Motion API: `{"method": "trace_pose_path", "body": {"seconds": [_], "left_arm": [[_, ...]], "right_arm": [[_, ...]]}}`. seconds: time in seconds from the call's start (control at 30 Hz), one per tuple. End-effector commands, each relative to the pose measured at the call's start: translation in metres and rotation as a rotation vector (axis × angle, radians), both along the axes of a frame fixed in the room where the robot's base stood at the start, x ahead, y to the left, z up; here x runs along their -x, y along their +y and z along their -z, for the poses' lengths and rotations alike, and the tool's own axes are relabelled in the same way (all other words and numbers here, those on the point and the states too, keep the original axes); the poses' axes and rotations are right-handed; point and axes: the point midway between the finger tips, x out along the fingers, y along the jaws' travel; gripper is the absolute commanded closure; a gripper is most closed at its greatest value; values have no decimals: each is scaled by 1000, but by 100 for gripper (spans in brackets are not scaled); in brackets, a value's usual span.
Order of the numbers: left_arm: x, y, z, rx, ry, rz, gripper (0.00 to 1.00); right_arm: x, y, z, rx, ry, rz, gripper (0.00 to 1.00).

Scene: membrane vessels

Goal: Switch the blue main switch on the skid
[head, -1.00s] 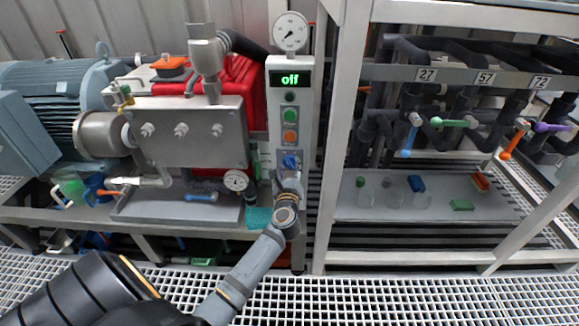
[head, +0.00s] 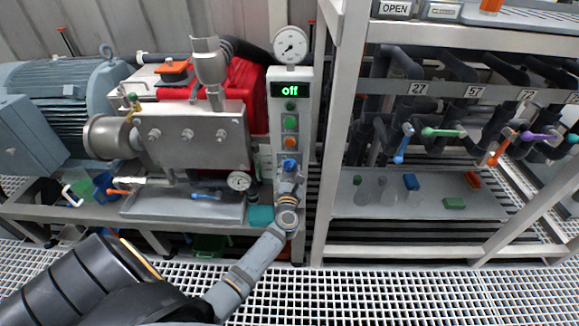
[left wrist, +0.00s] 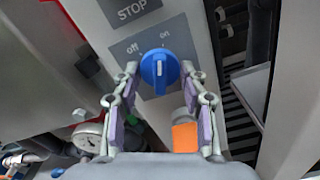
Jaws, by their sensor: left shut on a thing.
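The blue main switch (head: 290,166) is a knob low on the light control column (head: 277,150), below a green and an orange button. My left gripper (head: 289,178) reaches it from below. In the left wrist view the blue switch (left wrist: 160,72) lies between the fingertips of my left gripper (left wrist: 160,80), which is shut on it. Its white mark points about straight up in that picture, closer to the word "on" than to "off". The display (head: 290,90) on the column reads "off" in green. My right gripper is not in view.
A round gauge (head: 290,45) tops the column. Left of it are a steel pump block (head: 195,140), a red tank (head: 250,105) and a blue-grey motor (head: 65,100). A rack post (head: 335,130) stands close on the right, with coloured valve handles beyond. An orange block (left wrist: 186,137) shows below the switch.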

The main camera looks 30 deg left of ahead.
Motion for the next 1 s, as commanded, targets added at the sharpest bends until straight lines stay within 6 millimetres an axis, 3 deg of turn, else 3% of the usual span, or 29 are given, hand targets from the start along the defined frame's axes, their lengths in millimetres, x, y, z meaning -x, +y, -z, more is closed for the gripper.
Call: {"method": "trace_pose_path", "body": {"seconds": [0.33,0.9,0.93,1.0], "left_arm": [[0,0,0,-117,75,0,89],[0,0,1,-142,88,1,89],[0,0,1,-142,88,1,53],[0,0,1,-142,88,1,44]], "right_arm": [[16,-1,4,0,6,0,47],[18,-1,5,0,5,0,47],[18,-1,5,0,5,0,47],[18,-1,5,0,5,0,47]]}}
